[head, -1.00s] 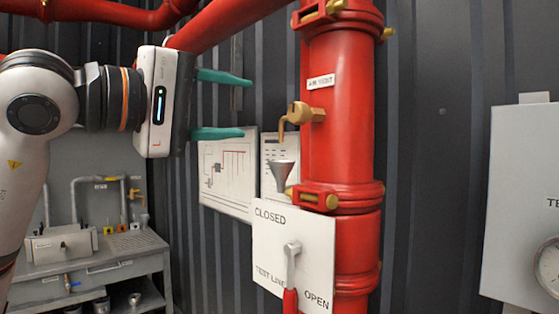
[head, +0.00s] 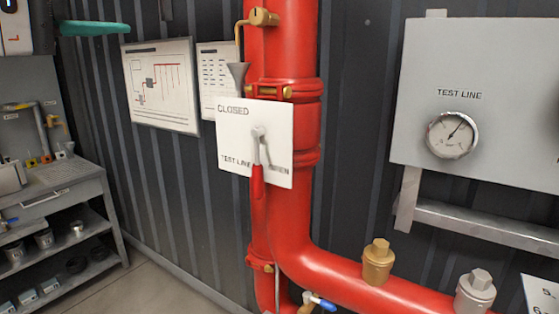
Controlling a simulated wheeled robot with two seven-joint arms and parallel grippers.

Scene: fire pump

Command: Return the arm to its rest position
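My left gripper (head: 95,28) is at the top left corner, cut off by the picture edge. Only its lower teal finger and a corner of its white body show. The finger sits low on the body, as when both fingers were seen spread, and nothing touches it. It is left of the red riser pipe (head: 290,50) and well away from the test line lever (head: 257,188). The lever has a red handle pointing down on a white plate (head: 232,140) marked CLOSED, TEST LINE and a partly covered OPEN. My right gripper is out of view.
A grey workbench (head: 75,187) with shelves stands at the left. Wall charts (head: 160,85) hang below and right of the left gripper. A TEST LINE panel (head: 420,60) with a gauge (head: 452,135) is at the right. A red pipe with capped fittings (head: 376,262) runs along the lower right.

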